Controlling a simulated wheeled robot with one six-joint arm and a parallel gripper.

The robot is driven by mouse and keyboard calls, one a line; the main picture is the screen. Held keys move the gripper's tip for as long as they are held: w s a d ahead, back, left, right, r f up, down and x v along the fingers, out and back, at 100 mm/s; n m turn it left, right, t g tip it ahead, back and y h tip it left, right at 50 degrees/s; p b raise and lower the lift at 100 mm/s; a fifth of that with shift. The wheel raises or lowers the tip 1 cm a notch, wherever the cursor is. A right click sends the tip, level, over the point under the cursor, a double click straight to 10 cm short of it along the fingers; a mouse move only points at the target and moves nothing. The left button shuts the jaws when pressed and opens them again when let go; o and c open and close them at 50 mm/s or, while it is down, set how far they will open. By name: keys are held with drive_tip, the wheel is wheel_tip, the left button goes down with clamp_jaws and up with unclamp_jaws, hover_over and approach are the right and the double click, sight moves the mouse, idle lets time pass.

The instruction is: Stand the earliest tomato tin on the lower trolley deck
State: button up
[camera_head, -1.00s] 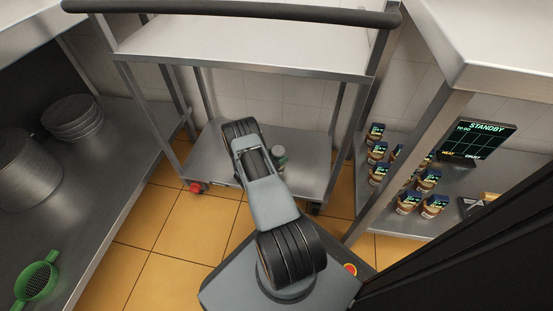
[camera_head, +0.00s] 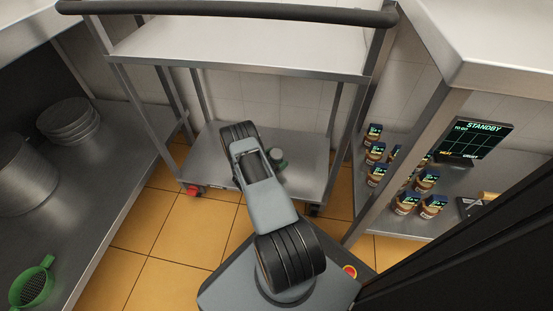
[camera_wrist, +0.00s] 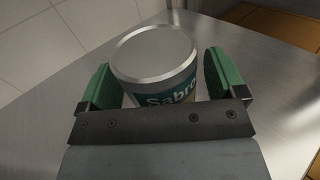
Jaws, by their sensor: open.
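A tin (camera_wrist: 155,55) with a pale metal lid and a teal label reading "Sabro…" stands upright on the lower trolley deck (camera_wrist: 272,85) in the wrist view. My gripper (camera_wrist: 158,78) is open, with its green fingers on either side of the tin. A gap shows beside the right finger; contact at the left finger is hard to tell. In the head view the lower trolley deck (camera_head: 308,172) shows behind my arm, with the tin (camera_head: 277,155) small and partly hidden. Any date on the tin is not readable.
Several brown-and-blue labelled containers (camera_head: 376,152) stand on the right shelf beside a STANDBY screen (camera_head: 472,141). The upper trolley deck (camera_head: 240,45) is bare above my arm.

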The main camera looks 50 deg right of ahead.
drive_tip(key=shift+r, duration=0.3)
drive_tip(key=a+p, duration=0.1)
drive_tip(key=a, duration=0.3)
drive_tip(key=w+a+p, duration=0.1)
drive_tip(key=a, duration=0.3)
drive_tip(key=a+p, duration=0.1)
drive_tip(key=a, duration=0.2)
drive_tip(key=shift+w+a+f, duration=0.15)
drive_tip(key=shift+w+a, duration=0.05)
drive_tip(key=shift+a, duration=0.2)
drive_tip(key=a+r+m+g+y, duration=0.25)
drive_tip(key=r+m+y, duration=0.2)
drive_tip(key=r, duration=0.55)
drive_tip(key=a+r+m+g+y, duration=0.1)
drive_tip(key=a+r+m+y, duration=0.3)
drive_tip(key=r, duration=0.6)
drive_tip(key=s+a+r+m+t+y, duration=0.4)
drive_tip(key=s+a+r, duration=0.1)
drive_tip(key=a+r, duration=0.3)
drive_tip(key=s+a+r+m+t+y, duration=0.4)
drive_tip(key=s+a+r+y, duration=0.1)
drive_tip(key=s+a+r, duration=0.1)
drive_tip(key=a+r, duration=0.1)
drive_tip(key=a, duration=0.1)
drive_tip(key=shift+s+a+r, duration=0.25)
drive_tip(key=shift+a+r, duration=0.05)
drive_tip(key=shift+r, duration=0.05)
